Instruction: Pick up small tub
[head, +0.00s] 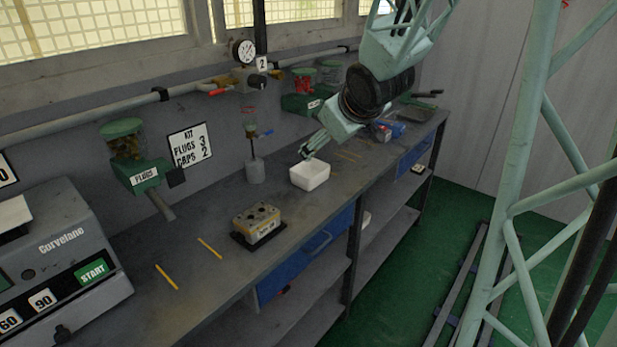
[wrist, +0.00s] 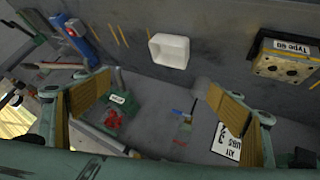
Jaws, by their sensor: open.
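The small tub (head: 310,177) is white, open-topped and roughly square. It stands upright on the grey bench and looks empty. It also shows in the wrist view (wrist: 169,51), near the top middle, beyond my fingertips. My gripper (head: 306,152) is just behind and above the tub in the head view, slanting down to the left. In the wrist view my gripper (wrist: 158,80) has its two yellow-padded fingers wide apart with nothing between them. The tub is apart from both fingers. Nothing hides it in the wrist view.
A tan valve block (head: 256,221) sits on a dark base at the bench front. A grey post (head: 255,170) stands left of the tub. Green dispensers (head: 303,103) and a pipe with a gauge (head: 243,51) line the wall. Blue items (head: 391,128) lie farther right.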

